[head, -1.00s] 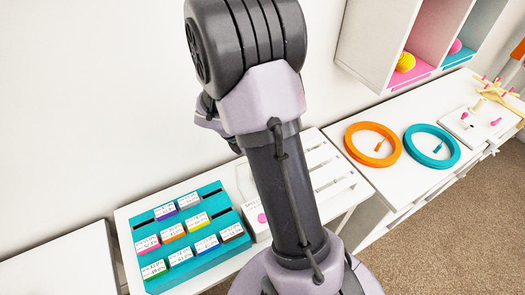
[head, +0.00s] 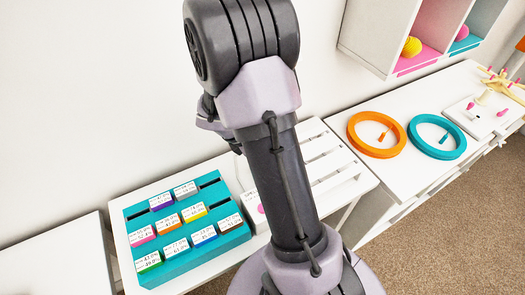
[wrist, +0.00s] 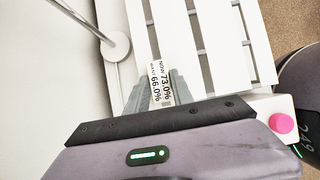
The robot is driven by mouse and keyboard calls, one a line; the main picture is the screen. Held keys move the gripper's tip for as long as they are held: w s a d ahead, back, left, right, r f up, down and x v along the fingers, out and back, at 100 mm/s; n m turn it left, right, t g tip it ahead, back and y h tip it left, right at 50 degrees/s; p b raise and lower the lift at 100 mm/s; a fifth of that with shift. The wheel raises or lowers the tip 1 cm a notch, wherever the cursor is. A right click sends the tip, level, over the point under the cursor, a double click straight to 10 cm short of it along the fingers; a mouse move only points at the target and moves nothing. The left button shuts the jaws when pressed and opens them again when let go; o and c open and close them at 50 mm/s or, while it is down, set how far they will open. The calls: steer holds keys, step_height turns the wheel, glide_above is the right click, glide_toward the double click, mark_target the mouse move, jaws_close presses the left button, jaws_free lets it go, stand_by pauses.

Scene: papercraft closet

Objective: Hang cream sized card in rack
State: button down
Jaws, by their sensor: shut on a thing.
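In the wrist view my gripper (wrist: 158,92) is shut on a pale card (wrist: 160,82) printed with "NOW 73.0%" and "WANT 66.0%". The card is between the two grey fingers, above a white slatted surface. No colour band shows on it, so I cannot tell whether it is cream. In the head view the teal rack (head: 172,272) stands at the lower left with several colour-banded cards in its slots. Dark empty slots show at its back left and back right. My arm hides the gripper and the held card in the head view.
White slatted bench (head: 345,166) lies behind my arm. A white box with a pink button (wrist: 281,122) is beside the rack. An orange ring (head: 354,143) and a teal ring (head: 415,145) lie on the right table. A white post on a disc (wrist: 115,46) stands near the gripper.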

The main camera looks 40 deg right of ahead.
steer(key=c, duration=1)
jaws_free()
steer(key=p+v, duration=0.7)
steer(key=v, duration=1)
steer(key=shift+a+r+p, duration=0.15)
steer(key=shift+r+p, duration=0.05)
steer(key=shift+p, duration=0.15)
steer(key=s+a+r+m+t+y+b, duration=0.1)
steer(key=s+a+r+m+t+y, duration=0.1)
steer(key=s+a+m, duration=0.3)
steer(key=s+a+r+m+t+y+b, duration=0.2)
steer(key=s+a+r+m+y, duration=0.1)
steer(key=a+m, duration=0.4)
steer(key=s+a+r+m+t+y+b, duration=0.2)
steer(key=s+a+r+m+t, duration=0.1)
steer(key=s+a+m, duration=0.3)
steer(key=shift+s+r+m+y, duration=0.3)
steer(key=shift+r+m+y, duration=0.1)
steer(key=shift+r+m, duration=0.45)
